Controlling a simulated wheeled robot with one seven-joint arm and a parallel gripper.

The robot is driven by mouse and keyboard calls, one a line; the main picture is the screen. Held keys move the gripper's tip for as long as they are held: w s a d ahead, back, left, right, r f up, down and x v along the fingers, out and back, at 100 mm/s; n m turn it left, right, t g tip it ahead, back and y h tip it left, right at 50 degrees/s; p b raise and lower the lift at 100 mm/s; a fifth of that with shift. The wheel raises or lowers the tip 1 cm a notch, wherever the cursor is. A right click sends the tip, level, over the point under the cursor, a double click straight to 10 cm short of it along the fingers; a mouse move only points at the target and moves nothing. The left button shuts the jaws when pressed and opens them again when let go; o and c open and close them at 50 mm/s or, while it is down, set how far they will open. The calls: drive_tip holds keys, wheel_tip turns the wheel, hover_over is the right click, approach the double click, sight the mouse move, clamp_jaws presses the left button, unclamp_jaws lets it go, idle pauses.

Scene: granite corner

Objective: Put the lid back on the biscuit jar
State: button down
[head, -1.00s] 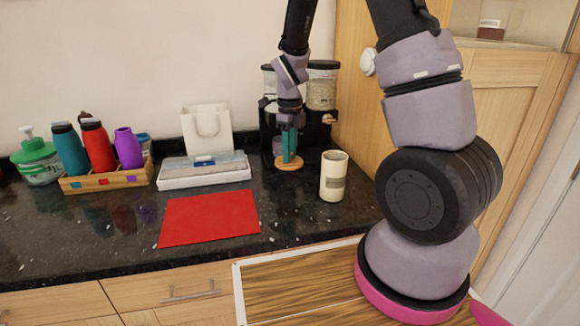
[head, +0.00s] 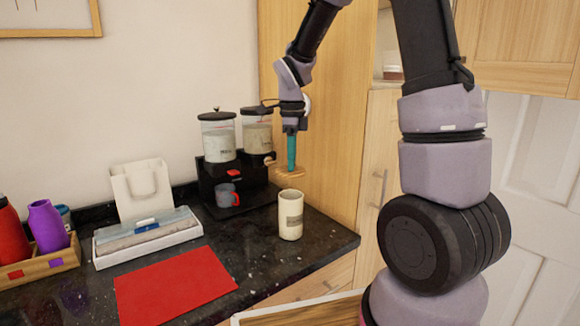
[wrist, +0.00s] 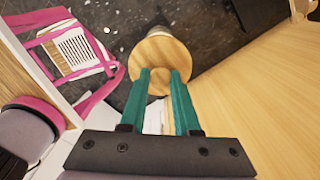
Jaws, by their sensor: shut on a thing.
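The biscuit jar (head: 291,218) is a cream cylinder with a label, upright on the dark counter near its right end. The round wooden lid (head: 289,173) is held roughly level above the jar's top, with a gap between them. My gripper (head: 291,166) has teal fingers pointing down and is shut on the lid. In the wrist view the lid (wrist: 160,52) lies at the fingertips (wrist: 160,76) and hides most of what is below it. I cannot tell exactly how well the lid lines up with the jar in depth.
A black double dispenser (head: 212,178) with a grey-red mug (head: 227,195) stands behind and left of the jar. A red mat (head: 172,288), a white tray (head: 105,252) and a bottle rack (head: 40,268) lie further left. A wooden cabinet side (head: 330,150) rises close behind the lid.

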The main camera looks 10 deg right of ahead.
drive_tip(key=shift+f, duration=3.15)
drive_tip(key=shift+f, duration=0.15)
drive_tip(key=shift+c, duration=0.4)
unclamp_jaws()
drive_tip(key=shift+r, duration=3.55)
clamp_jaws()
